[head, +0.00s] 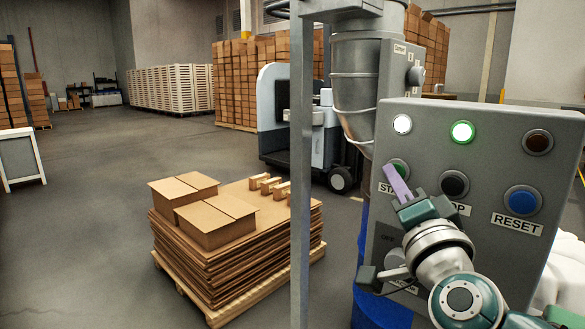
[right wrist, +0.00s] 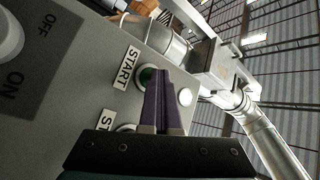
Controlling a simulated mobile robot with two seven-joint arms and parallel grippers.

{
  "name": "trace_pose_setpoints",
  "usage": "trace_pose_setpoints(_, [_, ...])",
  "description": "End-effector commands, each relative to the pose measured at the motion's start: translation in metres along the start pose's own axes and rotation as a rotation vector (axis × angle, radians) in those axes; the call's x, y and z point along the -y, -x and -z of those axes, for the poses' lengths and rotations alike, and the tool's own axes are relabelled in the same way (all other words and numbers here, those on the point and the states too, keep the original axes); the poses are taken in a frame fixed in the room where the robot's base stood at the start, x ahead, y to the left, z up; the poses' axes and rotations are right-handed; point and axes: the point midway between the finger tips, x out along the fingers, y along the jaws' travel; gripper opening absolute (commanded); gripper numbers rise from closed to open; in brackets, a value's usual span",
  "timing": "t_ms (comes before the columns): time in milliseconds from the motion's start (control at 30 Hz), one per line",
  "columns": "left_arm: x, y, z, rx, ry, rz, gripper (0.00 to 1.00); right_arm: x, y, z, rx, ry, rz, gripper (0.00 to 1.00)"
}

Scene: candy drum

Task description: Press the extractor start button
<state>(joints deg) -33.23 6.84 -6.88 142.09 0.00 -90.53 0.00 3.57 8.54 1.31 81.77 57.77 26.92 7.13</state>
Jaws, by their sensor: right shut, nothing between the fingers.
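A grey control panel (head: 490,130) stands at the right of the head view. In the head view, the black stop button (head: 454,184) and blue reset button (head: 523,200) are to the right. My left gripper is not in view.
The panel also has a white lamp (head: 403,124), a lit green lamp (head: 462,132) and a dark red lamp (head: 537,142). A grey post (head: 301,200) stands left of the panel. A pallet of flat cardboard (head: 235,240) is on the floor; open floor lies further left.

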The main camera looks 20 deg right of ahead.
Motion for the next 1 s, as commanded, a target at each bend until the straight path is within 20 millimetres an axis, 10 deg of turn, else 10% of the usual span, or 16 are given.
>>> trace_pose_setpoints(1000, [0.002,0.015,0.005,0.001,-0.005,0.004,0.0,0.025,0.034,-0.024,0.0,-0.003,-0.002,0.0])
